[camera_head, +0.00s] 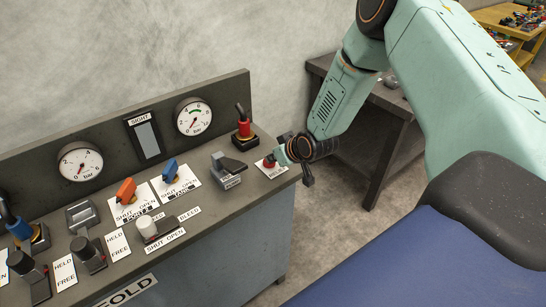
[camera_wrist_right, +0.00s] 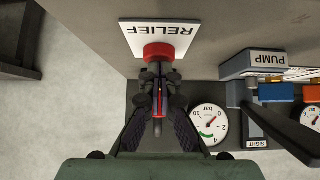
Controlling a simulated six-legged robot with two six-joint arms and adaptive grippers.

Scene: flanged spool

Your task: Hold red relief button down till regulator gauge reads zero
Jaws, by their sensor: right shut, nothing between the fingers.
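The red relief button (camera_wrist_right: 158,51) stands on a white RELIEF plate (camera_wrist_right: 133,37) at the right end of the panel. It also shows in the head view (camera_head: 268,163), partly covered by my gripper. My right gripper (camera_wrist_right: 158,75) is shut and empty, with its fingertips right at the button. It also shows in the head view (camera_head: 284,156). I cannot tell how far the button is pressed. The gauge with a green band (camera_head: 194,116) has its needle toward the lower left, near the low end. A second gauge (camera_head: 80,161) is further left. My left gripper is out of view.
A red-based knob (camera_head: 244,125) and the PUMP lever (camera_head: 229,165) stand left of the button. Orange (camera_head: 125,190) and blue (camera_head: 172,169) valve handles are further left. A dark table (camera_head: 386,97) stands behind my right arm.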

